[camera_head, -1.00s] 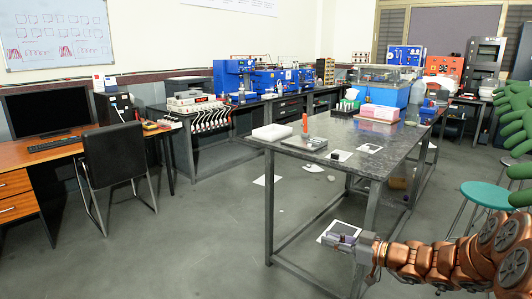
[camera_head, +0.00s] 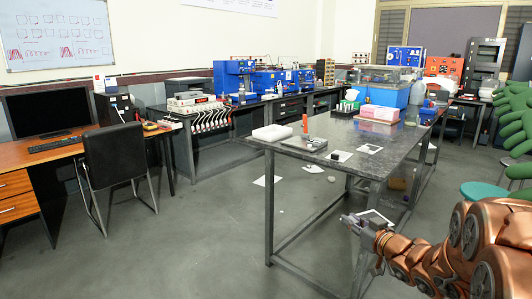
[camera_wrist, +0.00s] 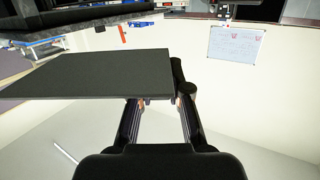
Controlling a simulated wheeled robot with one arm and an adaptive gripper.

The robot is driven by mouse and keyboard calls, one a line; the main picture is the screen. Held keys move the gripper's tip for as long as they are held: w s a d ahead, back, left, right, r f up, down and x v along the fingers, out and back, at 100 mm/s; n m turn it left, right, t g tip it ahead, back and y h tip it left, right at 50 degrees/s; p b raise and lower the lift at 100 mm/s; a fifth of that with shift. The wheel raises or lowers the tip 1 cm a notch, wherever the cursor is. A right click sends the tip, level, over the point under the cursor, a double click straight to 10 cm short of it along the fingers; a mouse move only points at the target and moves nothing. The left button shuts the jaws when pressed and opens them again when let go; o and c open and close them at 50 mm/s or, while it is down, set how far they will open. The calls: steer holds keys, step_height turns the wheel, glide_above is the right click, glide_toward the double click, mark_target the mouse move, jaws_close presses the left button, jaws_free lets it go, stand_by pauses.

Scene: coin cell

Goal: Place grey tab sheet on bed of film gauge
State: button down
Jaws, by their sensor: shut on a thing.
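The grey tab sheet (camera_wrist: 90,75) is a flat dark grey rectangle. It fills the left middle of the wrist view, with its right end at my fingers. My gripper (camera_wrist: 162,98) is shut on that end, and the rest of the sheet sticks out to the left. In the head view my gripper (camera_head: 348,219) is in front of the dark table, lower in the picture than its top; the sheet is hard to make out there. A low grey device (camera_head: 304,144) with an upright orange part stands on the table's near left; I cannot tell surely whether it is the film gauge.
The dark-topped table (camera_head: 345,133) also bears a white tray (camera_head: 272,132), a small dark item (camera_head: 334,156), a paper (camera_head: 369,148) and a pink box (camera_head: 379,113). A chair (camera_head: 115,158) and desk are at left, a teal stool (camera_head: 484,190) at right. Open floor lies left of the table.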

steer(key=shift+s+d+r+m+h, duration=0.15)
steer(key=shift+d+m+h, duration=0.15)
steer(key=shift+d+h, duration=0.15)
steer(key=a, duration=0.6)
step_height(320, 180, up, 15)
steer(key=p, duration=1.5)
steer(key=shift+a+r, duration=0.15)
steer(key=shift+a, duration=0.15)
